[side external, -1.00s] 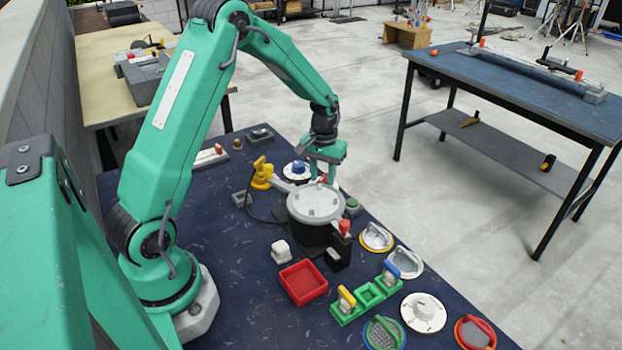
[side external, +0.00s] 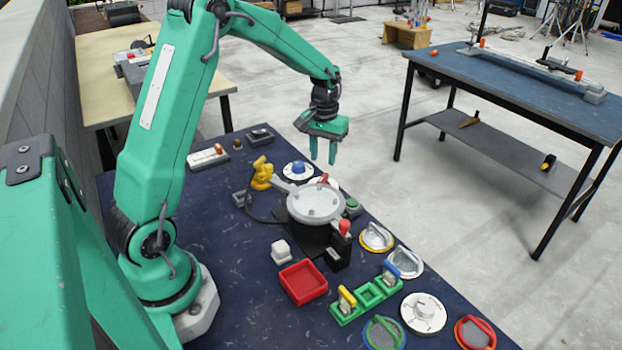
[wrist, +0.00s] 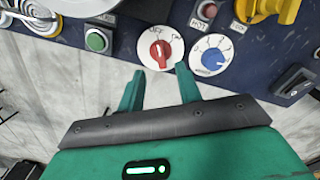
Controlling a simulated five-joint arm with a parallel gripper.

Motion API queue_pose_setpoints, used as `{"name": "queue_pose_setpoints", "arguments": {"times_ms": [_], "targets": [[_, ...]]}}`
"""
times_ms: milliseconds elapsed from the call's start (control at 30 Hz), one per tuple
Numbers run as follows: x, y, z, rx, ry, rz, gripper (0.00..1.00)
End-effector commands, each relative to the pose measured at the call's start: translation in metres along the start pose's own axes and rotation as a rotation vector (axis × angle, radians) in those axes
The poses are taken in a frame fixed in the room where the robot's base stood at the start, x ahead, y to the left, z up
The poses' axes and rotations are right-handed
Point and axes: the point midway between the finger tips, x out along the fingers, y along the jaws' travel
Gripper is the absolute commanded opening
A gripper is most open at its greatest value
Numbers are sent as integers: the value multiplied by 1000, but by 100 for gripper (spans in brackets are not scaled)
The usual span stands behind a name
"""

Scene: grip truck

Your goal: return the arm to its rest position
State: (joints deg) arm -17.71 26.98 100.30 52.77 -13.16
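My gripper (side external: 322,150) hangs in the air above the far edge of the dark blue table (side external: 225,285), with its two green fingers pointing down. In the wrist view my gripper (wrist: 158,80) shows its fingers spread apart with nothing between them. Below and just past the fingertips is a white dial with a red knob (wrist: 160,50). To its right in that view is a white dial with a blue knob (wrist: 211,58). In the side view the fingers stand clear above the blue-knob dial (side external: 298,169) and the red knob, touching neither.
A grey round-topped turntable (side external: 315,203), a yellow part (side external: 262,174), a red tray (side external: 302,282), green holders (side external: 367,294) and several round handled discs crowd the table. A white block (side external: 281,250) sits near the middle. A second blue-topped table (side external: 520,95) stands at the right, across open floor.

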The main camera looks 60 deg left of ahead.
Motion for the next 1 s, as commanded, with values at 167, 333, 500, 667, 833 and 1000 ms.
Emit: {"name": "queue_pose_setpoints", "arguments": {"times_ms": [167,333,500,667,833,1000], "targets": [[-11,0,0,0,1,0,35],[-12,0,0,0,0,0,35],[-12,0,0,0,0,0,35],[-17,2,4,9,8,2,35],[-35,7,15,38,35,8,35],[-62,14,37,86,80,19,35]]}}
